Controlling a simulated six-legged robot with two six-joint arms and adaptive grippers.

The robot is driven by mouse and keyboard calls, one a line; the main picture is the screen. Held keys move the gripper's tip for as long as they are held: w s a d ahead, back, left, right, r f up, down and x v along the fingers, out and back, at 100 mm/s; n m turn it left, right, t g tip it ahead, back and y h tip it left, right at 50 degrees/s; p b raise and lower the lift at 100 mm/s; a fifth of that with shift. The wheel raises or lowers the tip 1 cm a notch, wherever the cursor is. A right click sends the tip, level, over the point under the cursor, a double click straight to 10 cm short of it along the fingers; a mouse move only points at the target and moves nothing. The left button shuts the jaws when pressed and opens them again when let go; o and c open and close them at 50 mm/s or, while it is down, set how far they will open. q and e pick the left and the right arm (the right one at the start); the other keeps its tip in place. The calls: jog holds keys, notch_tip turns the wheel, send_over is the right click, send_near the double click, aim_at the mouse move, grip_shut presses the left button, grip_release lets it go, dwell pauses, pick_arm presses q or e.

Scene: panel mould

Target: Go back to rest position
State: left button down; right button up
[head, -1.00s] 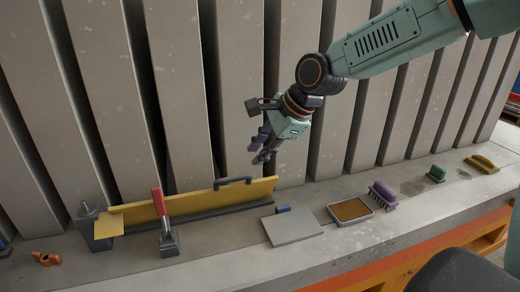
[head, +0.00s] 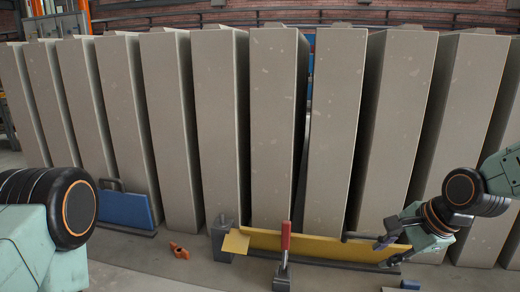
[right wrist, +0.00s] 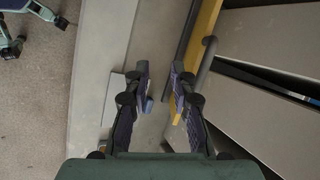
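My right gripper (head: 384,243) is at the right of the head view, pointing down and left near the right end of a long yellow board (head: 300,246). In the right wrist view its two fingers (right wrist: 160,82) are apart with nothing between them. A small blue block (right wrist: 148,105) shows below by the left finger. My left arm shows at the left edge of the head view only as a teal link and a black joint with an orange ring; its fingers are outside that view.
Tall grey panels (head: 277,130) stand in a row behind the ledge. A blue board (head: 124,208) with a handle leans on them at left. An orange part (head: 179,251), a grey post block (head: 222,240) and a red-handled tool (head: 285,255) stand on the ledge. A grey plate (right wrist: 114,95) lies beneath the right gripper.

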jog(key=s+a+f+n+g+h, duration=0.1)
jog(key=s+a+f+n, duration=0.25)
jog(key=s+f, duration=0.4)
jog(key=s+a+f+n+g, duration=0.2)
jog(key=s+f+n, duration=0.2)
jog(key=f, duration=0.6)
jog(key=s+f+n+g+h, duration=0.1)
jog(key=s+f+n, duration=0.4)
jog(key=s, duration=0.5)
jog(key=s+f+n+g+h, duration=0.1)
jog(key=s+f+n, duration=0.3)
jog(key=s, duration=0.6)
notch_tip(320, 180, down, 9)
jog(key=b, duration=0.9)
jog(key=shift+a, duration=0.15)
jog(key=shift+w, duration=0.1)
